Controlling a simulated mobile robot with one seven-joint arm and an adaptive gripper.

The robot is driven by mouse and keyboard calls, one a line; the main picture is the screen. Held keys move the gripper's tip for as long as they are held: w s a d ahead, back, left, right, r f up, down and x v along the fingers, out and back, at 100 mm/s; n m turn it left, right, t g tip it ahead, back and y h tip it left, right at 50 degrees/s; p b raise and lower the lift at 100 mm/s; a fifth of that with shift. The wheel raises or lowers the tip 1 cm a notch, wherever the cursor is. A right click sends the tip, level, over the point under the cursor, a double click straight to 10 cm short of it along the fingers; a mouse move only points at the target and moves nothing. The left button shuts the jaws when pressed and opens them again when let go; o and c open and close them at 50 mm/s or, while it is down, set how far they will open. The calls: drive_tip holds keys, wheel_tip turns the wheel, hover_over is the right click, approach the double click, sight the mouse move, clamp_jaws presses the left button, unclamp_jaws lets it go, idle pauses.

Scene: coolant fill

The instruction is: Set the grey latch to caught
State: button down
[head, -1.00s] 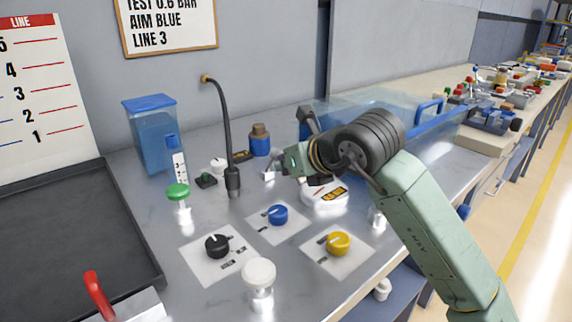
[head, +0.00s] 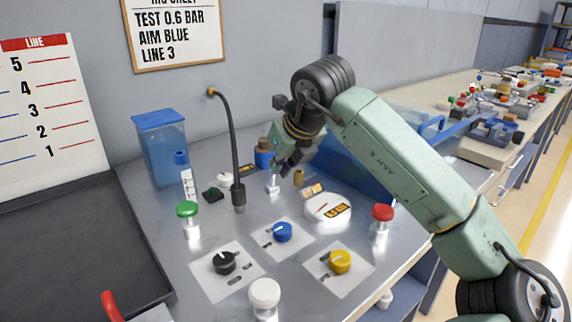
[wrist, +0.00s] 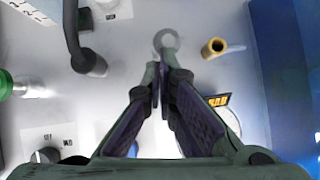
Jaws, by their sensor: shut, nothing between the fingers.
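A small pale grey upright piece (head: 272,186), which may be the grey latch, stands on the bench left of the brass post. In the wrist view a grey ring-shaped part (wrist: 166,38) lies just past my fingertips and seems to be the same piece. My gripper (head: 284,168) is shut and empty, pointing down just above and right of this piece. In the wrist view its fingertips (wrist: 162,68) meet close to the ring; I cannot tell whether they touch it. The latch's setting cannot be read.
A brass post (head: 298,178) and a white round gauge (head: 327,208) are close on the right. A black gooseneck (head: 234,150) rises on the left. Blue (head: 283,231), black (head: 224,262) and yellow (head: 340,261) dials sit in front. A red knob (head: 382,214) stands right.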

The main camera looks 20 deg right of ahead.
sight(270, 165)
drive_tip(key=shift+w+a+r+g+b, duration=0.1)
drive_tip(key=shift+w+a+r+g, duration=0.1)
drive_tip(key=shift+w, duration=0.4)
drive_tip(key=shift+w+a+r+g+b, duration=0.15)
drive_tip(key=shift+w+a, duration=0.1)
drive_tip(key=shift+w, duration=0.35)
drive_tip(key=shift+w+a+r+g+b, duration=0.1)
drive_tip(key=shift+w+a+r, duration=0.1)
drive_tip(key=shift+w, duration=0.4)
drive_tip(key=shift+w+a+r, duration=0.1)
drive_tip(key=shift+w, duration=0.25)
idle(0.4)
idle(0.4)
